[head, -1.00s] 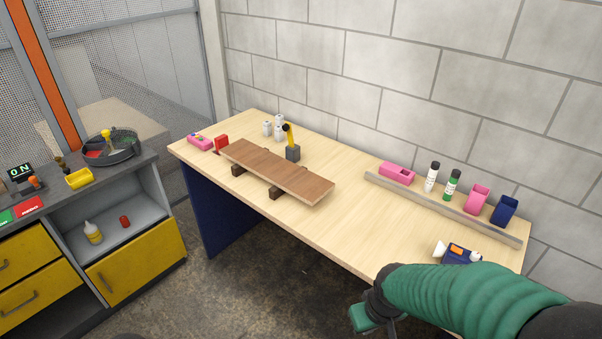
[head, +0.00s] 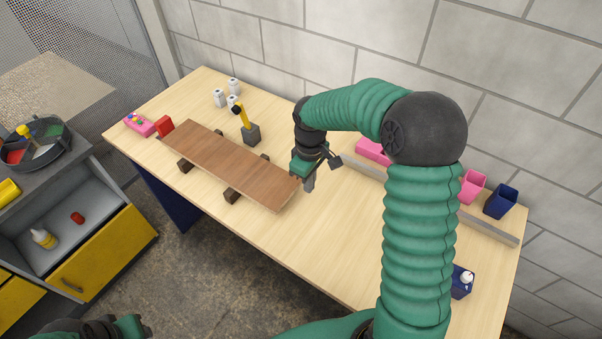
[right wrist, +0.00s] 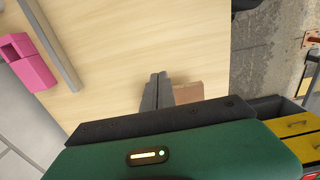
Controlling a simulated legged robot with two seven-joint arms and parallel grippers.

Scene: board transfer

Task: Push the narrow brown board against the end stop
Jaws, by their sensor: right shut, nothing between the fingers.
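The narrow brown board (head: 230,165) lies lengthwise across dark supports (head: 232,195) on the table. A red block, seemingly the end stop (head: 165,126), stands at its far left end. I cannot tell whether a gap is left between them. My right gripper (head: 309,186) is shut and empty, pointing down just beyond the board's near right end. In the right wrist view its closed fingers (right wrist: 157,90) appear beside the board's end (right wrist: 188,92); contact is unclear. Part of my left gripper (head: 130,325) shows at the bottom left edge; its fingers cannot be made out.
A yellow-handled tool in a grey block (head: 251,134) and white canisters (head: 219,98) stand behind the board. A pink tray (head: 138,124) is past the red block. A rail (head: 490,227) with pink and blue holders runs along the back right.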

